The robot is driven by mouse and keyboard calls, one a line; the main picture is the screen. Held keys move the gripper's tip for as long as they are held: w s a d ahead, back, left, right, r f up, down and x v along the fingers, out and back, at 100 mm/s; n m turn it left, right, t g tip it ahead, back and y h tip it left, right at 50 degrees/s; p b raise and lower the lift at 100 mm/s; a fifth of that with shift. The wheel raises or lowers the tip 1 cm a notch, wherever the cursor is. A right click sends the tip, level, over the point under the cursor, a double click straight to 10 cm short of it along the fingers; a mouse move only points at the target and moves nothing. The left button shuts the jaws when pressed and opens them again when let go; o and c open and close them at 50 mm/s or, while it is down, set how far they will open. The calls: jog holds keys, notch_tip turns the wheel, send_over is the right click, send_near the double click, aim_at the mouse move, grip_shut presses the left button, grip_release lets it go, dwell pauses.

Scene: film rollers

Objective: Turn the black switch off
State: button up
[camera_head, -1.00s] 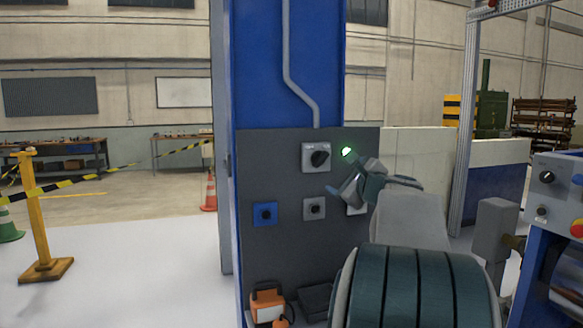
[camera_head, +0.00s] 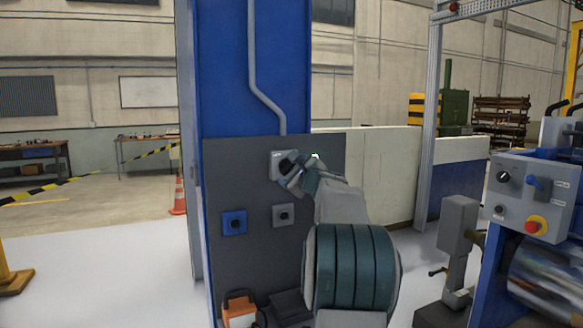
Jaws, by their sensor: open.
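The large switch, a grey box (camera_head: 277,157) with a black knob (camera_head: 286,161), is mounted high on the dark grey panel. My gripper (camera_head: 292,174) is open at the lower right of the knob and partly covers it. I cannot tell whether the fingers touch the knob or are around it. The green lamp (camera_head: 316,156) just right of the switch is lit and partly behind my gripper. The knob's exact angle is hard to make out.
Below sit a blue switch box (camera_head: 234,222) and a smaller grey switch box (camera_head: 283,215). An orange device (camera_head: 239,311) is low on the panel. A control box (camera_head: 533,193) with knobs and a red button stands at the right. Open floor lies left.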

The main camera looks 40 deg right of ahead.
jog(key=shift+w+d, duration=0.1)
jog(key=shift+w, duration=0.3)
jog(key=c, duration=1)
jog(key=shift+f+n+b, duration=0.1)
jog(key=shift+n+b, duration=0.3)
jog(key=shift+b, duration=0.05)
jog(key=n+b, duration=0.2)
jog(key=b, duration=0.1)
jog(key=shift+f+n, duration=0.1)
jog(key=shift+n, duration=0.2)
jog(key=n+b, duration=0.2)
jog(key=n, duration=0.1)
jog(key=n+b, duration=0.6)
jog(key=n, duration=0.1)
jog(key=shift+r, duration=0.4)
jog(key=shift+r+n+b, duration=0.2)
jog(key=shift+n+b, duration=0.7)
jog(key=shift+n, duration=1.4)
